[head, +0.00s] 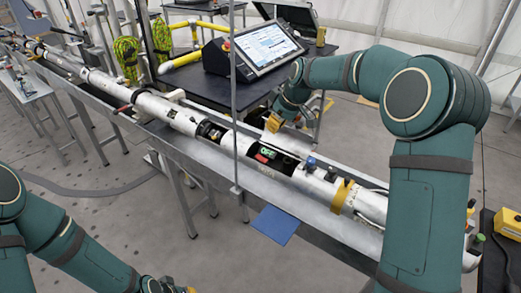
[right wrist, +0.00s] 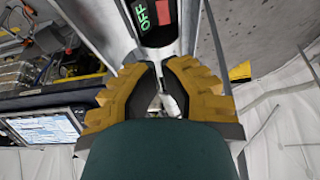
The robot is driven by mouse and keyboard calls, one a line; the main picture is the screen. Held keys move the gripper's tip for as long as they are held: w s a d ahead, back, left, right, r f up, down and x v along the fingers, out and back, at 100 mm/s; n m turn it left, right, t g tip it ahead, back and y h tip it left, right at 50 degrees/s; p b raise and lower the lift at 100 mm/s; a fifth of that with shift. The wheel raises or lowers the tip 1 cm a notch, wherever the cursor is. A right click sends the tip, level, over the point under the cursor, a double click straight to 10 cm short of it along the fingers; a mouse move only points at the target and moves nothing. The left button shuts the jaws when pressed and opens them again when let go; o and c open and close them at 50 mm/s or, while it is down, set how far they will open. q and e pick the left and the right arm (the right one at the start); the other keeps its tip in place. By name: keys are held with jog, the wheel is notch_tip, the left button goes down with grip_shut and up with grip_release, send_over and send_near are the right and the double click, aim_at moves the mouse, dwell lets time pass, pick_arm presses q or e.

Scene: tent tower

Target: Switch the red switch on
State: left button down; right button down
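The red switch (head: 262,158) sits in an opening of the long white tube (head: 187,121), beside a green OFF label (head: 268,150). In the right wrist view the red part (right wrist: 163,12) and the OFF label (right wrist: 141,15) are at the top, beyond the fingertips. My right gripper (head: 273,123) is above and behind the tube, apart from the switch. Its yellow fingers (right wrist: 161,66) come close together, with no switch between them. A pale metal part shows between the fingers, its nature unclear. My left gripper (head: 176,289) is mostly cut off at the bottom edge.
The tube lies in a long metal trough (head: 290,205). A monitor (head: 265,48) stands on a dark table behind. A blue panel (head: 275,224) juts from the trough's front. A yellow case (head: 507,224) is at right.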

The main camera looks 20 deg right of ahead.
aim_at(262, 153)
jog(key=b+x, duration=0.1)
jog(key=x, duration=1.3)
jog(key=shift+w, duration=0.1)
jog(key=g+p, duration=0.1)
jog(key=p, duration=0.1)
jog(key=f+g+h+p, duration=0.1)
jog(key=p, duration=0.1)
jog(key=shift+w+a+h, duration=0.25)
jog(key=shift+a+h, duration=0.05)
jog(key=shift+a, duration=0.05)
jog(key=shift+f+b, duration=0.1)
jog(key=shift+b, duration=0.2)
jog(key=shift+s+d, duration=0.2)
jog(key=shift+s+d, duration=0.4)
jog(key=shift+d, duration=0.05)
